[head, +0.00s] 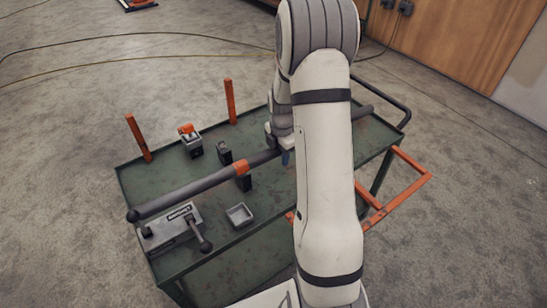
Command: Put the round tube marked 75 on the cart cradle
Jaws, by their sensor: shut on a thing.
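A long dark grey round tube (200,186) with an orange band (241,168) lies diagonally over the green cart (290,190). No 75 mark is readable on it. My gripper (285,157) is shut on the tube to the right of the band; my arm hides most of the gripper, and only a blue tip shows. Two dark blocks, apparently cradle parts, stand beside the tube near the band: one behind it (224,152) and one in front (245,182). I cannot tell whether the tube touches them. My arm hides part of the tube's right portion.
Two orange posts (138,137) (230,101) rise at the cart's back edge. A small orange-topped device (190,138), a grey block with black knobs (172,228) and a square tray (239,214) sit on top. An orange frame (400,194) juts out right. Cables (120,35) cross the floor.

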